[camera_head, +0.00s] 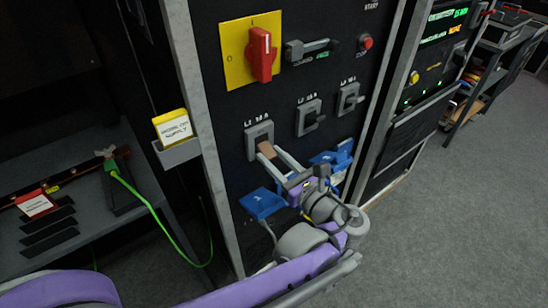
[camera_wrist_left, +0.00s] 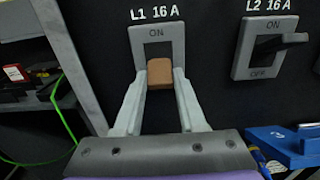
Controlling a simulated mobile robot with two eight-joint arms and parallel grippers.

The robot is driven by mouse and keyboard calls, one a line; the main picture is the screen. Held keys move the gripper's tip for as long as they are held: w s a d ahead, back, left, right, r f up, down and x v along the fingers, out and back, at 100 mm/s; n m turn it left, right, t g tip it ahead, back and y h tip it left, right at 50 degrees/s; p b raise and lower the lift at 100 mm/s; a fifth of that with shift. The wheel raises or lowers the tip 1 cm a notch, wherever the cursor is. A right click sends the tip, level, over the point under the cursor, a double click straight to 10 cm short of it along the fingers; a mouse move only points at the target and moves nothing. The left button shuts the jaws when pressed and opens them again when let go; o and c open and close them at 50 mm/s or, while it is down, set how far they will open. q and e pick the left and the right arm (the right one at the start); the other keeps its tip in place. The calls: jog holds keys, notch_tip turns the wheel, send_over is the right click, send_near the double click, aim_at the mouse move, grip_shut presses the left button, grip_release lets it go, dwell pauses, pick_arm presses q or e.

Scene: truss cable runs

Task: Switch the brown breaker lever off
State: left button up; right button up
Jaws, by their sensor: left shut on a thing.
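The brown breaker lever (camera_wrist_left: 160,73) sticks out of the grey L1 16 A breaker (camera_wrist_left: 152,45). In the left wrist view its brown end lies below the ON mark, over the lower part of the slot. The OFF mark of this breaker is hidden behind the lever and fingers. In the head view the lever (camera_head: 266,150) shows at the left of the breaker row. My left gripper (camera_head: 278,155) is shut on the brown lever, with one pale finger on each side. My right gripper is not in view.
The L2 breaker (camera_head: 308,117) and L3 breaker (camera_head: 348,98) have dark levers. Blue sockets (camera_head: 262,203) project below the row. A red rotary switch (camera_head: 261,55) sits on a yellow plate above. A yellow label holder (camera_head: 171,127) and green cable (camera_head: 150,208) are at the left.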

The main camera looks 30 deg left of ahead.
pick_arm(q)
grip_shut()
jog(key=shift+a+f+y+b, duration=0.1)
jog(key=shift+f+y+b, duration=0.25)
jog(key=shift+f+y, duration=0.05)
jog(key=shift+f+t+y+b, duration=0.15)
jog(key=shift+t+y+b, duration=0.2)
jog(key=shift+y, duration=0.25)
jog(key=o, duration=1)
grip_release()
jog(key=p+v, duration=0.1)
jog(key=v, duration=0.9)
jog(key=shift+s+d, duration=0.15)
jog(key=shift+d, duration=0.2)
